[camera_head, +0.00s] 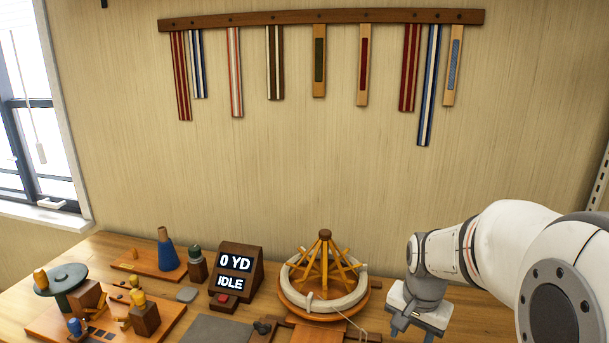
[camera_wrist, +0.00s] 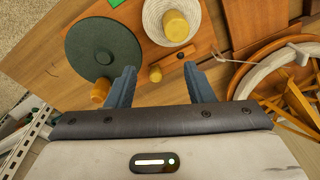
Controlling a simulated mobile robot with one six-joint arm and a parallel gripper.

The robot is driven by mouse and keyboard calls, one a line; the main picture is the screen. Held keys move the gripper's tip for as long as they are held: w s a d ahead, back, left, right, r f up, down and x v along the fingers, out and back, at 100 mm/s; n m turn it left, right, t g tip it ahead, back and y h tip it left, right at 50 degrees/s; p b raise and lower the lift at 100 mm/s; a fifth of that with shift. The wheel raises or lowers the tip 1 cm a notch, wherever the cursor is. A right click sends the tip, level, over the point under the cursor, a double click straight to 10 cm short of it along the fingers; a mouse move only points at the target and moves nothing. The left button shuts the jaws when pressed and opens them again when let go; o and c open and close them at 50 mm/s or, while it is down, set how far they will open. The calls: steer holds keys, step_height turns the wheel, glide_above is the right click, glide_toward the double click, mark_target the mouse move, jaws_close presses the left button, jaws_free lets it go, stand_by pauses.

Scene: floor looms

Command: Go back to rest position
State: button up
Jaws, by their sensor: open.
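My gripper (camera_head: 415,328) is at the right of the bench in the head view, pointing down, to the right of the wooden yarn winder (camera_head: 325,262). In the wrist view my gripper (camera_wrist: 160,82) shows two blue-grey fingers spread apart with nothing held. The winder's wheel, with a pale ring of yarn (camera_wrist: 275,68), shows at the right of the wrist view.
In the wrist view a dark green disc (camera_wrist: 103,47) and a white coil (camera_wrist: 158,30) with a yellow knob lie beyond the fingers. In the head view, a display box (camera_head: 238,268) reads "0 YD" and "IDLE". Woven bands hang from a wall rail (camera_head: 320,18).

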steer(key=s+a+r+n, duration=0.2)
steer(key=s+a+n, duration=0.1)
steer(key=s, duration=0.3)
steer(key=s+a+r+n+t, duration=0.1)
steer(key=s+a+n, duration=0.2)
steer(key=s, duration=0.3)
steer(key=shift+s+r+n, duration=0.4)
steer(key=shift+n, duration=0.4)
steer(key=shift+a, duration=0.1)
